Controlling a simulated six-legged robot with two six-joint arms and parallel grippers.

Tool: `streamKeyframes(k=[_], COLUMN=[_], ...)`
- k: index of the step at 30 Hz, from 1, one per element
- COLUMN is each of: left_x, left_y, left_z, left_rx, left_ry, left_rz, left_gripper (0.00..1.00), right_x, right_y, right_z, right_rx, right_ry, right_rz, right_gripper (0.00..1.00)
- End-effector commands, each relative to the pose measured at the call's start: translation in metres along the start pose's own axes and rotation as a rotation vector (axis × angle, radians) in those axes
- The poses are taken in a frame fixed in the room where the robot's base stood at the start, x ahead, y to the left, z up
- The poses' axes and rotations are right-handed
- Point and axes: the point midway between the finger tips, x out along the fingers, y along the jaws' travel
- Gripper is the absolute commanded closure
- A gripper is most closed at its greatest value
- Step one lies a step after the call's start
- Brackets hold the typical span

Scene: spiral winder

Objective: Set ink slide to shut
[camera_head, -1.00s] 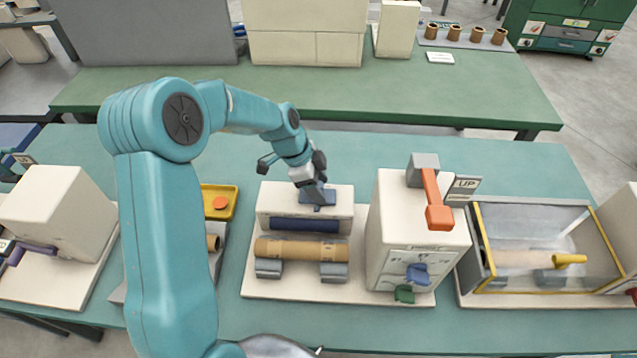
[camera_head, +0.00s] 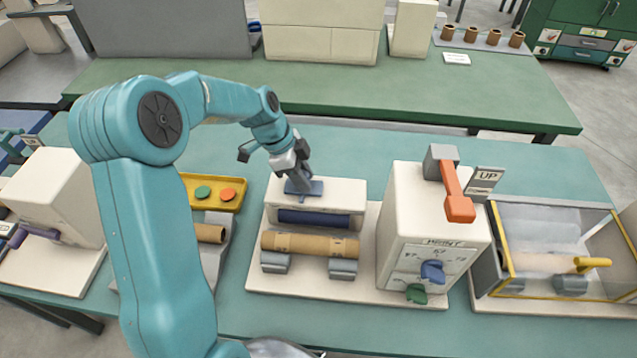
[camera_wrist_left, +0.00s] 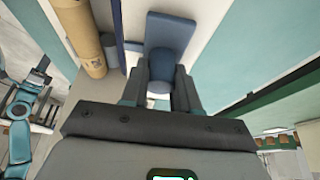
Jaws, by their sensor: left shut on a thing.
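The ink slide is a blue plate with an upright knob, on top of a white block (camera_head: 338,192). The ink slide (camera_head: 316,188) sits left of the middle of that top; its plate also shows in the wrist view (camera_wrist_left: 170,32). My left gripper (camera_head: 299,184) comes down on it from above and is shut on its knob. In the wrist view my left gripper's fingers (camera_wrist_left: 163,88) lie either side of the round blue knob (camera_wrist_left: 168,66). The fingers hide part of the knob. My right gripper is not in view.
A brown tube (camera_head: 310,245) lies on grey supports in front of the block. A white box (camera_head: 433,220) with a red lever (camera_head: 456,196), an UP sign and blue and green knobs stands to the right. A yellow tray (camera_head: 216,192) lies to the left.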

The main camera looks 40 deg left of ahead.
Motion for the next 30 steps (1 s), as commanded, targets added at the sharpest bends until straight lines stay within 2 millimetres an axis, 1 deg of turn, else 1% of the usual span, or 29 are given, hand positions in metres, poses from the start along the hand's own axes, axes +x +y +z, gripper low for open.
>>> streamKeyframes(k=[1,8,9,11,19,23,26,30], left_x=[-0.002,-0.004,-0.004,-0.004,-0.003,-0.011,-0.028,-0.064], left_y=[-0.001,-0.001,-0.001,-0.001,0.000,-0.001,-0.001,-0.001], left_z=[0.005,0.005,0.005,0.005,0.004,0.004,0.004,0.005], left_rx=[-0.001,0.000,0.000,0.000,0.001,0.001,0.001,0.002], left_ry=[-0.005,-0.007,-0.007,-0.007,-0.006,-0.005,-0.005,-0.006], left_rz=[-0.003,-0.003,-0.003,-0.003,-0.001,-0.003,-0.007,-0.009], left_gripper=[1.00,1.00,0.63,0.44,0.44,0.44,0.44,0.44], right_x=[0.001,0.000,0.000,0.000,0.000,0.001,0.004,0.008], right_y=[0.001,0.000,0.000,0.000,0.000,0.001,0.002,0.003], right_z=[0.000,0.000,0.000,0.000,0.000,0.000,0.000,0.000], right_rx=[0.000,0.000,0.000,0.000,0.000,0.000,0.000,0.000], right_ry=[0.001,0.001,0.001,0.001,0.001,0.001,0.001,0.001], right_rz=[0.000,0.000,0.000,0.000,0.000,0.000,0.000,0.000], right_gripper=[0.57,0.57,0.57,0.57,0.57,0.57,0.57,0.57])
